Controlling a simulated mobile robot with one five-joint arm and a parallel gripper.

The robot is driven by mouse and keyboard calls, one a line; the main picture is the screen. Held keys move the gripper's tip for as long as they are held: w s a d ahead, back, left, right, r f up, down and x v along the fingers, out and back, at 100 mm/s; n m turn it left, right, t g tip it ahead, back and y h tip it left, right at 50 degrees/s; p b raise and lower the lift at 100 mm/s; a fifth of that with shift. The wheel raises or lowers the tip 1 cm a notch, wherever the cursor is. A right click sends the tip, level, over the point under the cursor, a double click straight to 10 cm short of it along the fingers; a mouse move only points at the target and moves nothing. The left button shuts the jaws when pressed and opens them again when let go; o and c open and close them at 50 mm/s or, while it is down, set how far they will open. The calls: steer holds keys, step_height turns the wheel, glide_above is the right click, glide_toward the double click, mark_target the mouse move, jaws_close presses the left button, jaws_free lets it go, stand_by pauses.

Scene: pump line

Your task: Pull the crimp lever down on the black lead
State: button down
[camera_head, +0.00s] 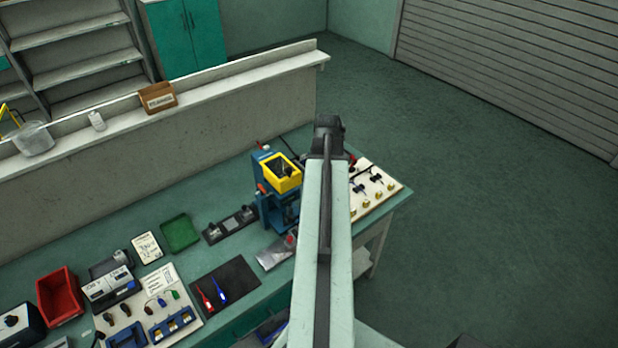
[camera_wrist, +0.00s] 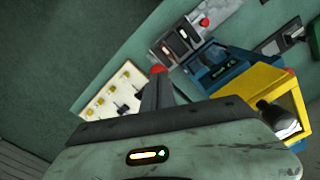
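The blue press (camera_head: 266,209) with a yellow bin (camera_head: 283,175) on top stands at the bench's right part. In the wrist view the blue press (camera_wrist: 222,72) and yellow bin (camera_wrist: 245,84) are at right. A red knob (camera_wrist: 158,69), apparently the crimp lever's end, shows just past my fingertips (camera_wrist: 163,88). A bit of red (camera_head: 352,158) also shows beside my arm in the head view. My gripper (camera_head: 328,128) is beyond the press, high over the bench end. Its fingers are seen nearly end-on, and contact with the knob is unclear. I cannot make out the black lead.
A cream board (camera_head: 372,190) with several brass and dark fittings lies at the right bench end. A grey plate with a red button (camera_head: 290,240) lies before the press. A black mat (camera_head: 236,271) holds red and blue tools. Floor right of the bench is clear.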

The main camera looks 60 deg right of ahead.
steer(key=shift+s+f+b, duration=0.15)
steer(key=shift+f+b, duration=0.55)
steer(key=shift+f, duration=0.2)
steer(key=shift+f+b, duration=1)
steer(key=shift+f+b, duration=0.75)
steer(key=shift+b, duration=0.05)
step_height(320, 180, up, 13)
steer(key=w+p, duration=0.2)
steer(key=p, duration=1.1)
steer(key=shift+d, duration=0.35)
steer(key=shift+f, duration=0.1)
